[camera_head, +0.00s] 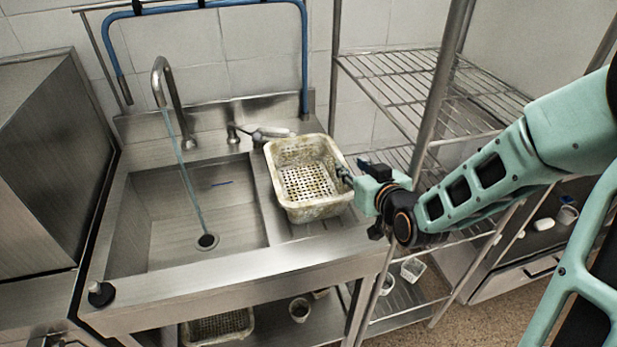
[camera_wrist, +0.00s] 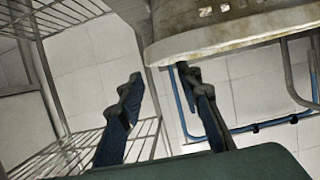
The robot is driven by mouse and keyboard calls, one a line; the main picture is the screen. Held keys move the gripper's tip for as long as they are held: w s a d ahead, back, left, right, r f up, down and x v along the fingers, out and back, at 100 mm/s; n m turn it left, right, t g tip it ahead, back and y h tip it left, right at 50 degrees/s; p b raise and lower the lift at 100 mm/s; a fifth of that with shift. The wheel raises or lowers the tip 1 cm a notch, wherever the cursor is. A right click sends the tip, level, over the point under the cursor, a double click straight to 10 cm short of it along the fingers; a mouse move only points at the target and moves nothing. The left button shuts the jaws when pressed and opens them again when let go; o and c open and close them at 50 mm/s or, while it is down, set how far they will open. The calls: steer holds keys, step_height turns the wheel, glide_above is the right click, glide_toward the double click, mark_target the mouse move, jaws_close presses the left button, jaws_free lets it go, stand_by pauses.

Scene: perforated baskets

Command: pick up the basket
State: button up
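A worn, off-white perforated basket (camera_head: 305,181) with brownish stains sits on the drainboard to the right of the sink bowl. My gripper (camera_head: 347,172) is at the basket's right side, its fingers close to the right rim. In the wrist view my gripper (camera_wrist: 158,74) has its two dark fingers spread apart. The basket (camera_wrist: 235,37) fills the upper right there, and the right fingertip meets its edge in the picture. I cannot tell whether that finger touches the basket or is partly hidden behind the rim. Nothing is visibly clamped between the fingers.
The steel sink (camera_head: 190,215) has a tap (camera_head: 170,85) at its back. A sprayer handle (camera_head: 268,133) lies behind the basket. A wire shelf rack (camera_head: 430,90) stands close behind and right of my gripper. Another basket (camera_head: 218,327) is on the shelf below the sink.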

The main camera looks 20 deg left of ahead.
mark_target(342, 161)
steer(key=shift+x, duration=2.65)
steer(key=shift+s+a+f, duration=0.1)
steer(key=shift+s, duration=0.05)
jaws_close()
